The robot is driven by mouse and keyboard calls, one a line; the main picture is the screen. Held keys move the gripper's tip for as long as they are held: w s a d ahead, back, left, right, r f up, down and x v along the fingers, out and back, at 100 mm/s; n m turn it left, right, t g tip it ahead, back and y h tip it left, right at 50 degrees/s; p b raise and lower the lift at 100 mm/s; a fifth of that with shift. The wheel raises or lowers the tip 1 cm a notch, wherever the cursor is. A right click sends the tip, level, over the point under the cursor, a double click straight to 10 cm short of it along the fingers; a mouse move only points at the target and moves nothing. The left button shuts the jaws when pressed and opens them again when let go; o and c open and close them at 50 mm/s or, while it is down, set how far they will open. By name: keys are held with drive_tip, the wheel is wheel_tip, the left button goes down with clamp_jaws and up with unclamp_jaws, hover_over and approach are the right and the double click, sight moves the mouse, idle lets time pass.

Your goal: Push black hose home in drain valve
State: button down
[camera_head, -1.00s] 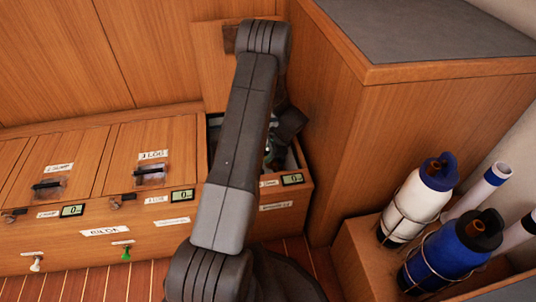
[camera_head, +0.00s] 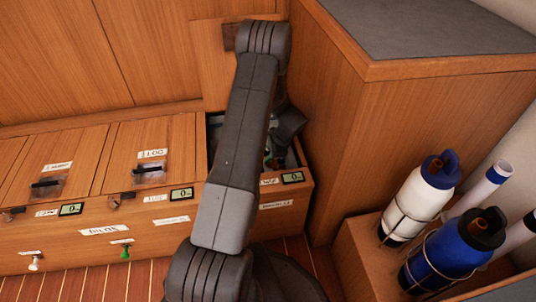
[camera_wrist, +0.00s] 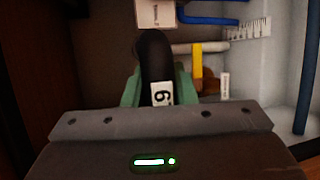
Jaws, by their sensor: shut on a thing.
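In the wrist view, my gripper (camera_wrist: 158,88) has green fingers closed on a black hose (camera_wrist: 153,55). The hose bends over at the top and carries a white tag with a digit, 6 or 9. Its far end is hidden, so I cannot tell whether it touches a fitting. Right of it is a yellow lever (camera_wrist: 197,68) beside a brass-coloured body (camera_wrist: 209,84), possibly the drain valve. In the head view, my arm reaches into the open bench compartment (camera_head: 297,178) and hides most of its inside.
In the wrist view, a pale pipe (camera_wrist: 205,47) runs behind the lever, and blue lines (camera_wrist: 215,20) run at the upper right. A tall wooden cabinet (camera_head: 345,130) closes off the right side. Shut lids (camera_head: 150,155) lie left. Bottles (camera_head: 455,245) stand at lower right.

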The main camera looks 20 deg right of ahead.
drive_tip(key=shift+f+b, duration=1)
drive_tip(key=shift+f, duration=0.55)
drive_tip(key=c, duration=1.1)
unclamp_jaws()
drive_tip(key=shift+o, duration=0.4)
drive_tip(key=o, duration=0.3)
drive_tip(key=shift+r, duration=0.15)
drive_tip(key=shift+r+p, duration=2.25)
drive_tip(key=shift+r, duration=1.2)
